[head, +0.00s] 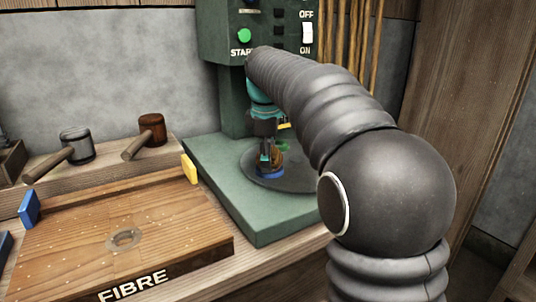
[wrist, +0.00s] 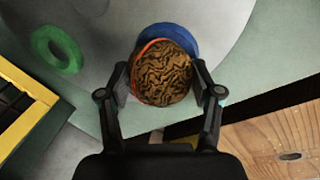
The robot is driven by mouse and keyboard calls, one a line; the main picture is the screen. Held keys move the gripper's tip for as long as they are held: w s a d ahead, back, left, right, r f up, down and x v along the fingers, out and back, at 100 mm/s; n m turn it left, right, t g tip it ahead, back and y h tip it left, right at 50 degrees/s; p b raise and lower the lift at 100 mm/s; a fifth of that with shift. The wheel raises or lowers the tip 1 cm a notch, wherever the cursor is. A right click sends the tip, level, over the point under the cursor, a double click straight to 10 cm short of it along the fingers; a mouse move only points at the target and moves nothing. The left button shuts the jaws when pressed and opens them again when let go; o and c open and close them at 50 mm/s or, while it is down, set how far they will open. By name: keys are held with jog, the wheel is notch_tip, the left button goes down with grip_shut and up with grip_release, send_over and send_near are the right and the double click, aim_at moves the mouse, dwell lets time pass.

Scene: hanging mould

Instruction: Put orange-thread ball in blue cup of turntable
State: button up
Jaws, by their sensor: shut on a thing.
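The orange-thread ball (wrist: 165,74) is brown and wrinkled, with an orange thread along its left and top edge in the wrist view. My gripper (wrist: 160,82) is shut on it, with one finger on each side. The blue cup (wrist: 178,36) shows as a blue rim behind the ball, which covers most of it. In the head view, my gripper (head: 269,155) points down over the turntable (head: 300,178), with the blue cup (head: 269,174) right below it. The ball is at or just over the cup; I cannot tell how deep it sits.
A green ring-shaped cup (wrist: 57,49) lies to the left on the turntable. A yellow-edged part with black slots (wrist: 22,118) is at the left edge. A wooden board marked FIBRE (head: 120,240) and two mallets (head: 151,130) are left of the green machine (head: 225,180).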

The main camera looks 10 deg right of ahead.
jog(key=o, duration=1.3)
jog(key=shift+r, duration=0.15)
notch_tip(320, 180, up, 12)
jog(key=s, duration=0.2)
jog(key=shift+a+f, duration=0.25)
jog(key=shift+a, duration=0.2)
